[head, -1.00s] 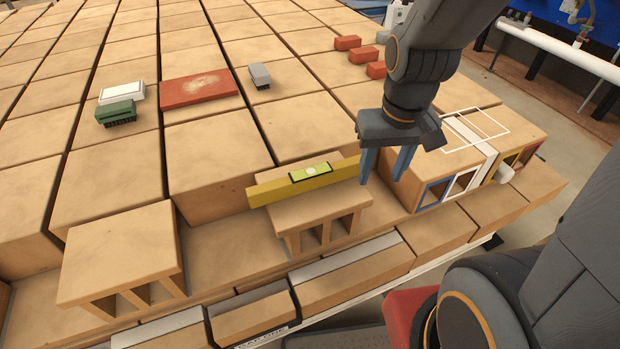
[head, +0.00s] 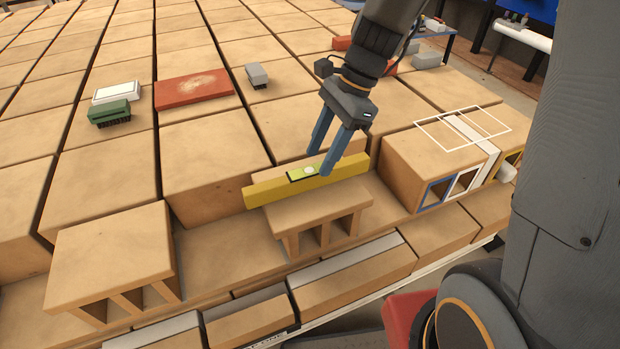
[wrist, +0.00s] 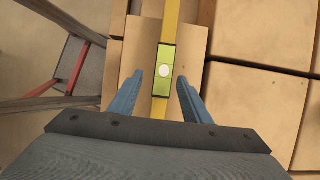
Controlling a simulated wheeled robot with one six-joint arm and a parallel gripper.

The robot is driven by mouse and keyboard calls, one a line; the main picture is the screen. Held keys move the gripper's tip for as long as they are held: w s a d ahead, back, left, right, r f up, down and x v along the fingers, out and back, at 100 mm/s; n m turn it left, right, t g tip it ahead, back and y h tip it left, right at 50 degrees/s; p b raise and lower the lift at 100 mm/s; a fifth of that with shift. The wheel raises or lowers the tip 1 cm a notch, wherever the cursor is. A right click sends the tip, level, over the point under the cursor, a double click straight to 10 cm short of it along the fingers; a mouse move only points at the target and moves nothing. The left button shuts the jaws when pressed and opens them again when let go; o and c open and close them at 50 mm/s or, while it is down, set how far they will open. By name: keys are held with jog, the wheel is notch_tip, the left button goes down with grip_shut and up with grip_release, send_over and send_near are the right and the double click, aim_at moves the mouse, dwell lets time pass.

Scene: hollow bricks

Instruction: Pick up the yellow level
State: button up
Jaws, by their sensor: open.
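The yellow level (head: 270,190) lies flat on top of a hollow brick (head: 310,214) near the front of the brick layer. Its green vial window (head: 306,173) faces up. In the wrist view the level (wrist: 172,17) runs lengthwise up the picture, with its green window (wrist: 163,72) in the middle. My gripper (head: 322,158) is over the level, its blue fingers pointing down close to the window. In the wrist view the open fingers (wrist: 161,88) stand on either side of the level with a gap on both sides. Whether the tips are level with its sides is unclear.
Another hollow brick (head: 112,248) stands to the left. At right is a brick (head: 430,155) with a white rectangle outline above it. A green brush (head: 109,112), a red slab (head: 193,91) and a grey block (head: 257,76) lie farther back.

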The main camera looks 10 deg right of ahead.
aim_at(311, 169)
jog(key=shift+w+p+x, duration=0.15)
jog(key=shift+p+x, duration=0.2)
jog(key=shift+x, duration=1.3)
jog(key=shift+w+p+x, duration=0.2)
jog(key=shift+p+x, duration=0.1)
jog(key=shift+x, duration=1.4)
jog(key=shift+a, duration=0.15)
grip_shut()
